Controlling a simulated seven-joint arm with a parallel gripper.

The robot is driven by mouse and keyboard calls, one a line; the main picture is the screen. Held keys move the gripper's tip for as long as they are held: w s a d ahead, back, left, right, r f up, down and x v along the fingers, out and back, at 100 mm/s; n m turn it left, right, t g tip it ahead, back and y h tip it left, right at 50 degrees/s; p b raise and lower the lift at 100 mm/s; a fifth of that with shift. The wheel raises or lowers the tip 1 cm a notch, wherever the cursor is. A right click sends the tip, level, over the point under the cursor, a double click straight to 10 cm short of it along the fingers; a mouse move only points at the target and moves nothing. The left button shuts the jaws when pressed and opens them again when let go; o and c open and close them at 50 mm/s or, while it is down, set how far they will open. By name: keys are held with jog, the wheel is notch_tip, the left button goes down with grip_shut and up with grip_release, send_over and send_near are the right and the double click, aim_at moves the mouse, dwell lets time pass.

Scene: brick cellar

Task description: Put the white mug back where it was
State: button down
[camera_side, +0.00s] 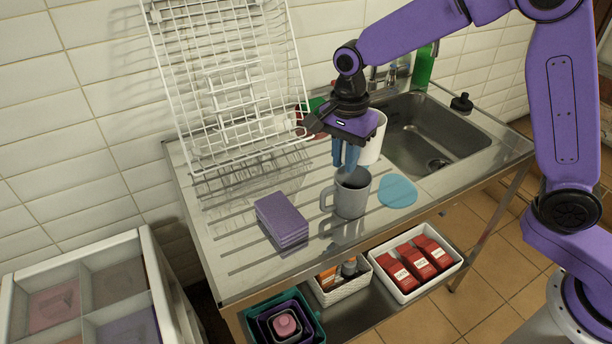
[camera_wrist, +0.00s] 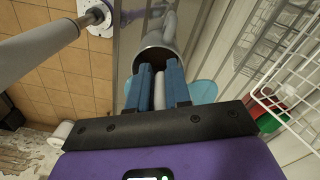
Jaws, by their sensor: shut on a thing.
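The white mug (camera_side: 374,142) is at the right side of my gripper's fingers in the side view, partly hidden by the gripper. My gripper (camera_side: 346,165), with blue fingers, is shut on it. In the wrist view a narrow white part of the mug (camera_wrist: 163,90) shows between the fingers (camera_wrist: 163,80); I cannot tell for sure if this is its handle. The mug appears to hang above the counter. A grey mug (camera_side: 352,197) stands upright just below the fingertips, its handle to the left. A flat light-blue disc (camera_side: 398,191) lies right of the grey mug.
The steel counter (camera_side: 225,225) carries purple sponges (camera_side: 281,220) and a white wire rack (camera_side: 225,90). The sink (camera_side: 430,135) is at the right, with a green bottle (camera_side: 424,66) behind it. Containers, including a box of red packets (camera_side: 415,262), stand below the counter.

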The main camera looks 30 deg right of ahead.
jog(key=w+a+f, duration=0.1)
jog(key=w+f, duration=0.2)
jog(key=w+a+f, duration=0.2)
jog(key=w, duration=0.2)
jog(key=w+a+f, duration=0.1)
jog(key=w+f, duration=0.2)
jog(key=shift+w+a+f, duration=0.15)
jog(key=shift+a+f, duration=0.1)
jog(key=shift+f, duration=1.65)
jog(key=shift+f, duration=0.1)
jog(key=c, duration=1.1)
grip_release()
jog(key=shift+o, duration=0.2)
notch_tip(320, 180, up, 12)
